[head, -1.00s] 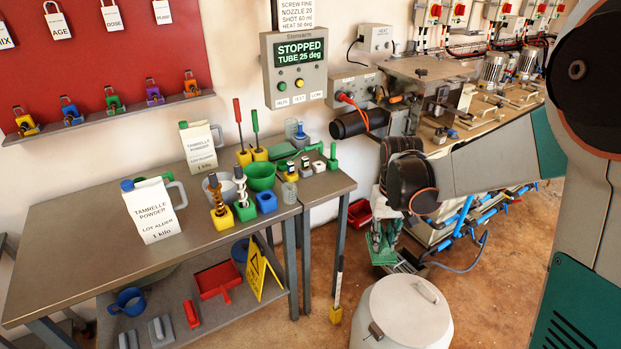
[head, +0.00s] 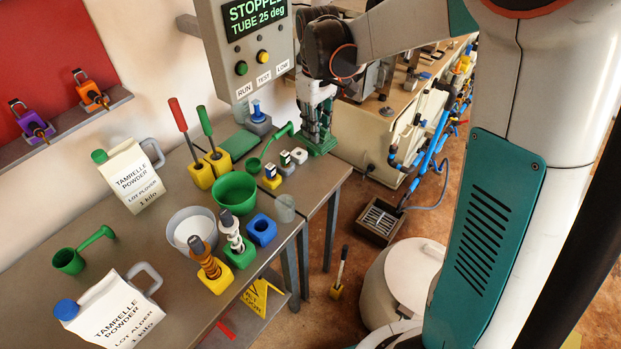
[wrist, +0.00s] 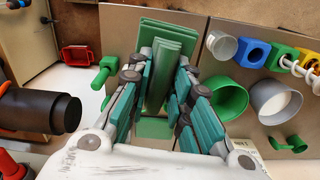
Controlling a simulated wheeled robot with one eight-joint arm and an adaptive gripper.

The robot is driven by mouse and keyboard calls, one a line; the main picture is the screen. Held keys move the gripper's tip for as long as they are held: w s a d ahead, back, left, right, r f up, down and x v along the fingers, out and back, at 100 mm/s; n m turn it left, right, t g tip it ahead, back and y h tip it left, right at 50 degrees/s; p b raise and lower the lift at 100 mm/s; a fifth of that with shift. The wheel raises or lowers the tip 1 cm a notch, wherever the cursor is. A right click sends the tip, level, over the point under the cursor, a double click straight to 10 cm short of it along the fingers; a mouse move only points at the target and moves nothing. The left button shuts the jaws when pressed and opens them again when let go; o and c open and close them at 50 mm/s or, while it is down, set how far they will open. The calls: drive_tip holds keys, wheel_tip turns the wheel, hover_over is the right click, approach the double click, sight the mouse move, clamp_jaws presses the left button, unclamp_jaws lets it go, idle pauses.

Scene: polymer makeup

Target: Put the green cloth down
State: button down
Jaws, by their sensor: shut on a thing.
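My gripper (head: 316,122) is shut on the green cloth (head: 322,147), at the far right corner of the small table (head: 325,182). In the wrist view the folded cloth (wrist: 170,72) stands between the green-padded fingers of my gripper (wrist: 160,90). The head view shows only a little of the cloth below the fingers, and I cannot tell whether it touches the tabletop. A flat green pad (head: 238,144) lies on the table to the left of my gripper.
A green scoop (head: 272,143) and small stamps (head: 285,160) stand close to my gripper. The control box (head: 240,50) hangs behind. A lidded bin (head: 405,280) stands on the floor.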

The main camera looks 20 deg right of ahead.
drive_tip(key=shift+w+r+n, duration=0.45)
drive_tip(key=shift+r+n, duration=0.05)
drive_tip(key=shift+r, duration=0.15)
wheel_tip(320, 180, down, 19)
drive_tip(key=b, duration=0.6)
drive_tip(key=shift+f, duration=0.2)
drive_tip(key=shift+f, duration=0.2)
drive_tip(key=c, duration=1.5)
unclamp_jaws()
drive_tip(key=shift+o, duration=0.2)
drive_tip(key=shift+r, duration=0.15)
